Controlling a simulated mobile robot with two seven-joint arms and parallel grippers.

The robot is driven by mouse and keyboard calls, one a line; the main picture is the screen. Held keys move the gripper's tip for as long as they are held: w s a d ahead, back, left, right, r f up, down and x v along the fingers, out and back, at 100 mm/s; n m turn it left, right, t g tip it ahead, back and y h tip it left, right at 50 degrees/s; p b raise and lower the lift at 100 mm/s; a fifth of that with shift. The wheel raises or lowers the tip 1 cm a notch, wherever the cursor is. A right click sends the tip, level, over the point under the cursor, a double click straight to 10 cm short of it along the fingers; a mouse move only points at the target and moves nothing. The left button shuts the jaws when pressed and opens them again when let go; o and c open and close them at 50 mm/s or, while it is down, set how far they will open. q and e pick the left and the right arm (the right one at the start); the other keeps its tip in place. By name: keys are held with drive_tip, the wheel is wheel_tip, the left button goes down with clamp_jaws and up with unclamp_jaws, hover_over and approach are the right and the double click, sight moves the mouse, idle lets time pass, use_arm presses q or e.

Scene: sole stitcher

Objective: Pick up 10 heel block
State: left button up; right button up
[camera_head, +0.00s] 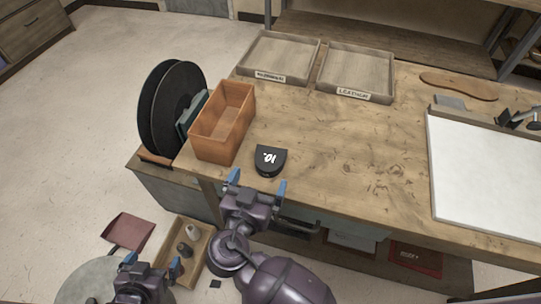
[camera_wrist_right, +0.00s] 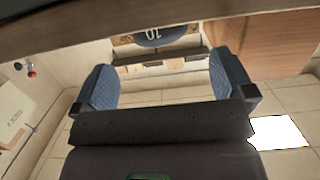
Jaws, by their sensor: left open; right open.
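The heel block (camera_head: 269,161) is black, with one rounded side and a white number 10 on top. It lies flat near the front edge of the wooden table, in the head view. My right gripper (camera_head: 257,184) is open, just in front of the block and apart from it. In the right wrist view the same gripper (camera_wrist_right: 160,88) shows two blue fingers with nothing between them. A dark rounded shape with white digits, apparently the block (camera_wrist_right: 151,39), shows beyond them. My left gripper (camera_head: 152,265) is open and empty, low at the left, away from the block.
An orange-brown open box (camera_head: 222,142) stands left of the block. Dark round discs (camera_head: 180,105) stand beyond it at the left. Two labelled trays (camera_head: 278,78) lie at the back. A white board (camera_head: 490,170) lies at the right. The table between block and board is clear.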

sight(267, 161)
drive_tip(key=shift+x, duration=4)
drive_tip(key=shift+f, duration=0.15)
drive_tip(key=c, duration=0.9)
